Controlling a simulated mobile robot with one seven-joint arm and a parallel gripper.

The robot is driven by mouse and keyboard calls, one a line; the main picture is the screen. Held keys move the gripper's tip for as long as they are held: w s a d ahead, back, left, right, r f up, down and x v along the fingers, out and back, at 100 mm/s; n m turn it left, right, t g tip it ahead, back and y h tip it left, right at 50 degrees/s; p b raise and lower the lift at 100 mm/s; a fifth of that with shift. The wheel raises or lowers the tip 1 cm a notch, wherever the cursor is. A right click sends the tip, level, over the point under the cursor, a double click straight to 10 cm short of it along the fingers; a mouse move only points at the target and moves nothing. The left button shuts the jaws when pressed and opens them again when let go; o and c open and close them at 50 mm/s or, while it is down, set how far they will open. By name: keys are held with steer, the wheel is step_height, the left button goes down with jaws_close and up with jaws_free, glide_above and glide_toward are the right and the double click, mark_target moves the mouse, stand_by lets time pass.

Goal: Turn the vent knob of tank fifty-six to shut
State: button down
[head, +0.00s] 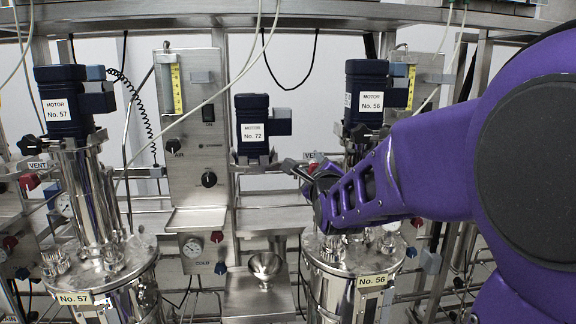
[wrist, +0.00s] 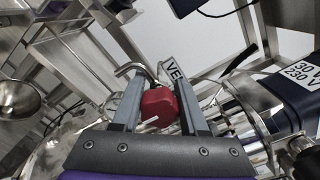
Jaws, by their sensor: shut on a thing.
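Tank fifty-six (head: 343,291) is the steel vessel right of centre in the head view, with a "No. 56" label and the dark blue "MOTOR No. 56" (head: 370,97) above it. My gripper (head: 298,169) reaches in from the right at the tank's vent, beside a small VENT tag (head: 313,156). In the wrist view my gripper (wrist: 158,95) has its two grey fingers on either side of the red vent knob (wrist: 158,104) and is shut on it. A white mark shows on the knob's near side. A bent metal pipe (wrist: 140,70) lies just behind it. The head view mostly hides the knob.
Tank fifty-seven (head: 105,280) stands at the left with its own VENT tag and red knob (head: 28,181). Motor No. 72 (head: 262,125) sits on a shelf between the tanks. A steel funnel (head: 265,265) stands below it. Hoses and frame posts crowd the space.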

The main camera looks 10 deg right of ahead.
steer(key=shift+r, duration=0.1)
steer(key=shift+c, duration=2.2)
jaws_free()
steer(key=shift+s, duration=0.1)
